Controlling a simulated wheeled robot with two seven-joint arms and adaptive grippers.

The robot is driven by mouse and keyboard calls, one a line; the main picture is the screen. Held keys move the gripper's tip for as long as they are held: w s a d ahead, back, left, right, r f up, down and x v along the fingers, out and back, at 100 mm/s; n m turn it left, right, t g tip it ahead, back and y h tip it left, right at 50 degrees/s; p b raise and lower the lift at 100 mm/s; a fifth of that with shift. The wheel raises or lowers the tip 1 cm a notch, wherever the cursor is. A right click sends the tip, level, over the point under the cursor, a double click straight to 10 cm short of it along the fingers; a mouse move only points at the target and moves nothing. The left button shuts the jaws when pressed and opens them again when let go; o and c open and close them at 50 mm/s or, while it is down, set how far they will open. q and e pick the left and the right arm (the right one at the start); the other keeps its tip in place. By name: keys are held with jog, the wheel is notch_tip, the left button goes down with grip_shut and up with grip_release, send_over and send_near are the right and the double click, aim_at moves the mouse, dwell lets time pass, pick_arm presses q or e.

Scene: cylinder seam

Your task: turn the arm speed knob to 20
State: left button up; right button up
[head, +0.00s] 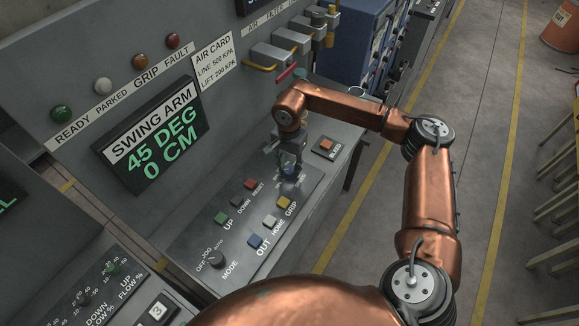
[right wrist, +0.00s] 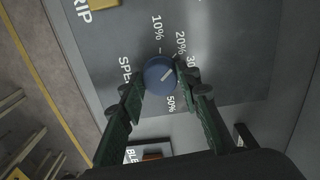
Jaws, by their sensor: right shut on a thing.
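The arm speed knob (right wrist: 155,69) is a round blue-grey dial with a white pointer line, in the right wrist view. Its pointer slants up and right, roughly toward the 20% and 30 marks; the exact reading is hard to tell. The scale around it shows 10%, 20%, 30 and 50%, and the speed lettering is partly hidden by a finger. My right gripper (right wrist: 160,80) is shut on the knob, one finger on each side. In the head view my right gripper (head: 289,165) reaches down to the panel's far end and mostly hides the knob. My left gripper is not in view.
The panel (head: 197,238) carries several coloured buttons and a mode knob (head: 216,260). A display (head: 152,135) reads 45 DEG, 0 CM. Open floor lies to the right.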

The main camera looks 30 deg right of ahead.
aim_at(290, 168)
jog(key=o, duration=0.8)
jog(key=shift+w+d+r, duration=0.1)
jog(key=shift+w+r, duration=0.05)
jog(key=shift+w, duration=0.05)
jog(key=o, duration=0.4)
jog(key=shift+c, duration=0.2)
jog(key=shift+s, duration=0.1)
notch_tip(290, 168, up, 12)
